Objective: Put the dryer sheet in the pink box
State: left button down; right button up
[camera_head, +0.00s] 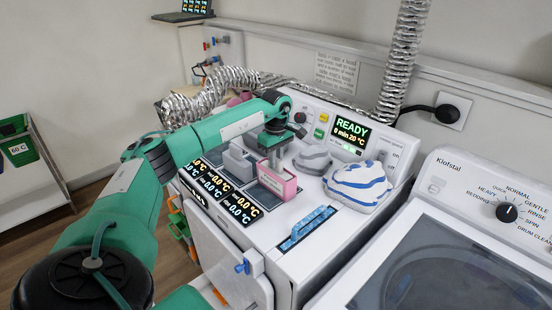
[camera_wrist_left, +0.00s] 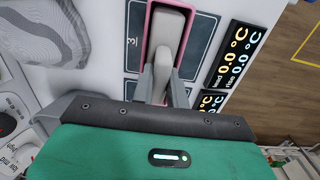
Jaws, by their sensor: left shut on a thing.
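The pink box (camera_head: 278,182) stands on the white dryer top, beside the digital readouts. In the left wrist view, its pink rim (camera_wrist_left: 149,24) frames a pale grey-white piece (camera_wrist_left: 167,42), which looks like the dryer sheet. My left gripper (camera_head: 275,158) is over the pink box, pointing down. In the left wrist view its fingers (camera_wrist_left: 162,80) are shut on the pale piece, which lies within the box's outline. How deep it sits in the box cannot be told. My right gripper is not in view.
A grey box (camera_head: 237,164) stands left of the pink box. A grey cloth bundle (camera_head: 312,159) and a blue-striped white one (camera_head: 357,184) lie to the right. A blue strip (camera_head: 306,228) lies near the front edge. A silver hose (camera_head: 215,88) runs behind.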

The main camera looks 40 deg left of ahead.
pick_arm(q)
jog(key=c, duration=1.8)
grip_release()
jog(key=shift+f, duration=0.1)
jog(key=o, duration=0.4)
jog(key=shift+r, duration=0.35)
jog(key=shift+r+b, duration=1.55)
jog(key=shift+r, duration=4.25)
